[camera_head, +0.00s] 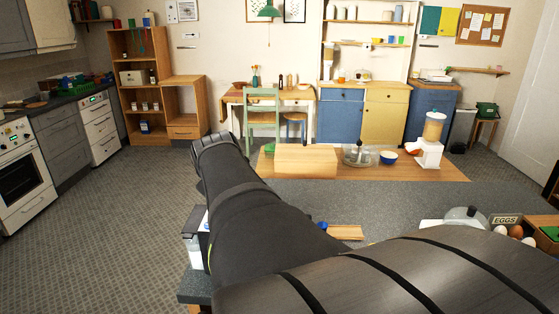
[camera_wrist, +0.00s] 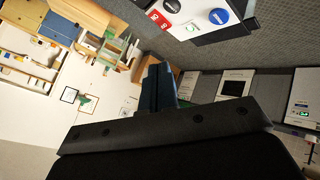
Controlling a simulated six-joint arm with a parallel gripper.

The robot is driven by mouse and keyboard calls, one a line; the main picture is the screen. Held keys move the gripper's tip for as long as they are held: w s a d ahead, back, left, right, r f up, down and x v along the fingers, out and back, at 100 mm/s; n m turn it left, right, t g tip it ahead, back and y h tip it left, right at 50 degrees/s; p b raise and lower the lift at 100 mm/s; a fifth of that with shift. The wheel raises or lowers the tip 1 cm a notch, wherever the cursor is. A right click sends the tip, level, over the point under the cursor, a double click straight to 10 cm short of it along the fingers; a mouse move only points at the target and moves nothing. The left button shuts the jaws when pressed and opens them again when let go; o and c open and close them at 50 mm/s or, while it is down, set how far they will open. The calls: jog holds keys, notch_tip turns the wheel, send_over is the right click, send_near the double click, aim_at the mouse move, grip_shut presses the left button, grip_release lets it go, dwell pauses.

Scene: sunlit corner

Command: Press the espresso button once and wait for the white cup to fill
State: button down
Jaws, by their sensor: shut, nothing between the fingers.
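In the wrist view, a white panel (camera_wrist: 200,22) with a black edge shows at the top. My gripper (camera_wrist: 158,72) is shut and empty, below the panel in the picture and apart from the buttons. In the head view my arm hides most of a black and white appliance (camera_head: 194,250) at lower left. I cannot make out the white cup in either view.
In the head view, a grey counter (camera_head: 400,202) runs behind my arm. Open floor (camera_head: 130,210) lies left.

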jog(key=shift+f, duration=4.45)
jog(key=shift+f, duration=0.4)
jog(key=shift+f, duration=0.35)
jog(key=shift+r, duration=0.75)
jog(key=shift+r, duration=2.55)
